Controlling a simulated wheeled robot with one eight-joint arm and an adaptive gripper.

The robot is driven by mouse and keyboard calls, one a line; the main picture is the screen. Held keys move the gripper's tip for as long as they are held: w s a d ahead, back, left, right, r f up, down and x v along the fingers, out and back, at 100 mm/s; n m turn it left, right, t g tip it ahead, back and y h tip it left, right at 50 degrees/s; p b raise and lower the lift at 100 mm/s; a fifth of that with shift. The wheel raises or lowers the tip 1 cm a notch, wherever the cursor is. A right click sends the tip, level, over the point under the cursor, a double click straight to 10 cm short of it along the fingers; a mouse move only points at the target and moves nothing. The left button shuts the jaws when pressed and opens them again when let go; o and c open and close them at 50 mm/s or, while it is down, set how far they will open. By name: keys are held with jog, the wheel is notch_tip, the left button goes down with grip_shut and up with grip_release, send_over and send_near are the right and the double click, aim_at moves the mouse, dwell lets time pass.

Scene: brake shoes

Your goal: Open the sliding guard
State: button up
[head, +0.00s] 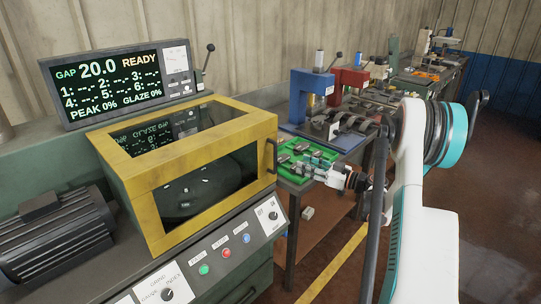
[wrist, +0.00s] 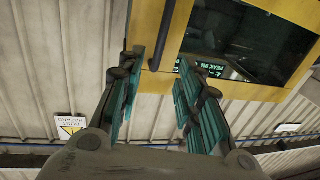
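The sliding guard (head: 150,222) is a yellow frame with clear panels. It covers the machine's chamber, with a dark round part dimly visible inside. Its dark bar handle (head: 272,157) is on the right side. In the wrist view the yellow guard frame (wrist: 207,85) fills the top, and the dark handle (wrist: 163,35) stands beyond the fingertips, roughly in line with the gap between them. My gripper (head: 304,163) is right of the handle in the head view, apart from it. In the wrist view my gripper (wrist: 160,68) is open with nothing between its fingers.
A display (head: 122,82) reading "READY" stands behind the guard. A motor (head: 50,240) is at the left, and a control panel (head: 205,262) is in front. A green tray with metal parts (head: 291,146) lies behind my gripper. Blue and red presses (head: 309,95) stand farther back.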

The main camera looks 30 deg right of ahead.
jog(key=b, duration=0.2)
send_over(275, 170)
jog(key=shift+w+d, duration=0.2)
jog(key=shift+w, duration=0.15)
grip_shut()
